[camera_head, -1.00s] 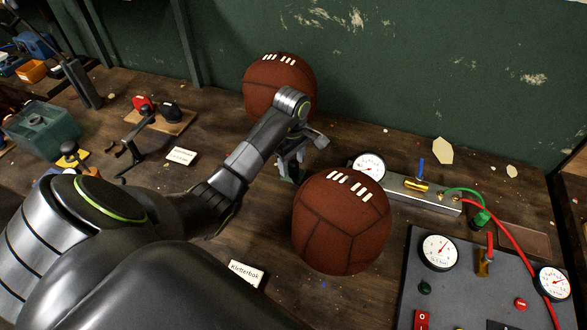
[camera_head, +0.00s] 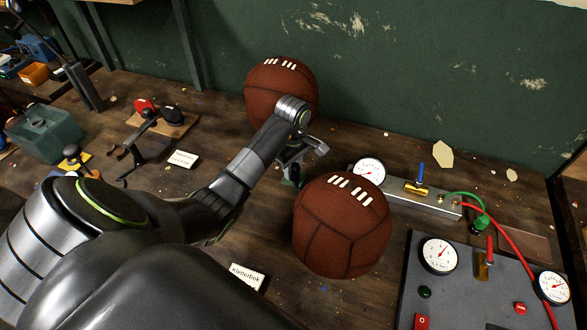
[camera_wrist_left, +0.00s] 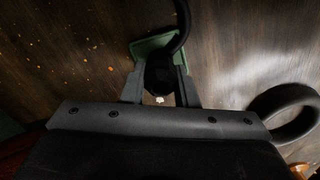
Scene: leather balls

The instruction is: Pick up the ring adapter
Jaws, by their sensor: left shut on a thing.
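My left gripper (camera_head: 291,174) points down between the two brown leather balls, and the near ball partly hides it in the head view. In the left wrist view, its grey-green fingers (camera_wrist_left: 160,88) are shut on a small black piece (camera_wrist_left: 159,74), which looks like the ring adapter. A curved black strand (camera_wrist_left: 184,22) runs up from it to the top edge. The held piece is dark and partly covered by the fingers, so its full shape cannot be told. A separate thick black ring (camera_wrist_left: 287,113) shows at the right. My right gripper is not in view.
The near ball (camera_head: 341,225) stands just in front of my gripper and the far ball (camera_head: 281,92) behind it. A gauge bar (camera_head: 410,190) and a gauge panel (camera_head: 450,275) lie to the right.

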